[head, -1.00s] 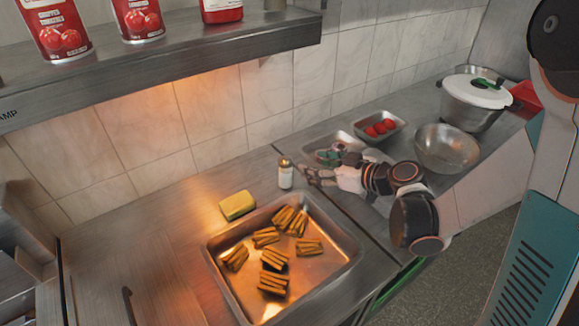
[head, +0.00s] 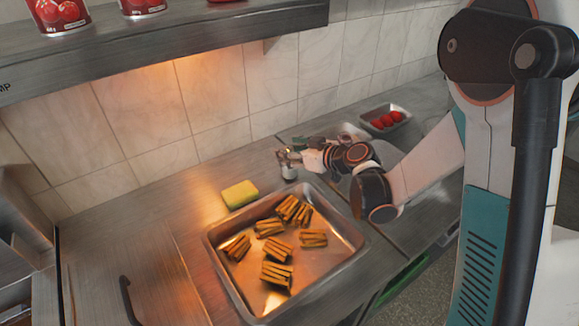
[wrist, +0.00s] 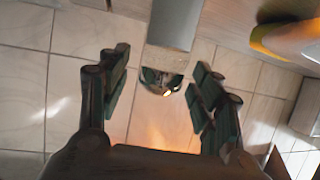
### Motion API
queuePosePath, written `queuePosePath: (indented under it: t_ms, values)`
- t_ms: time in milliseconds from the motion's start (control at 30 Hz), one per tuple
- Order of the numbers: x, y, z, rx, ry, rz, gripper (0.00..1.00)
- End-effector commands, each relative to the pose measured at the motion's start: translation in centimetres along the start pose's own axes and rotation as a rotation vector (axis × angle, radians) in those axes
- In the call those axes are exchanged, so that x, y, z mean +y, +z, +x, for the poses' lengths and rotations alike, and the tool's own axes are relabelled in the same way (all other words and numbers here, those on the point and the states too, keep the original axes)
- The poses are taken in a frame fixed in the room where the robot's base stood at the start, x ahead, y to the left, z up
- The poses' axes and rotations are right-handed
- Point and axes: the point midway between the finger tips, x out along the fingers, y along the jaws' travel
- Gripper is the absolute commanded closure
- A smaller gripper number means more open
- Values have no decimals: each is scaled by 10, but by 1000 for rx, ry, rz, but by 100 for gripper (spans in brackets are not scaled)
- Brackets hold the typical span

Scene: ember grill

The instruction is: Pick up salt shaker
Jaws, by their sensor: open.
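The salt shaker (head: 289,173) stands upright on the steel counter, behind the tray of cut sticks; my gripper partly hides its top in the head view. In the wrist view the salt shaker (wrist: 172,28) appears upside down, with a pale grey body and a shiny domed metal cap. My gripper (head: 286,156) is open at the shaker's upper part. In the wrist view the dark fingers of my gripper (wrist: 158,68) are spread on either side of the cap, with a visible gap on both sides.
A yellow sponge (head: 240,194) lies left of the shaker; it also shows in the wrist view (wrist: 275,45). A metal tray (head: 222,268) holds several bundles of brown sticks. A small tray with red tomatoes (head: 383,119) stands farther right. A shelf (head: 200,38) hangs above the counter.

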Motion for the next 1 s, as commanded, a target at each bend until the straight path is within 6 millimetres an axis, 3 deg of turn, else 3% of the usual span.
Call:
queuePosePath:
  t_ms: [267,400,500,833,1000]
  values:
    - [0,0,5,0,0,0,43]
    - [0,0,4,0,0,0,75]
    - [0,0,4,0,0,0,93]
    - [0,-2,4,0,0,0,93]
    - [0,-13,-1,0,0,0,93]
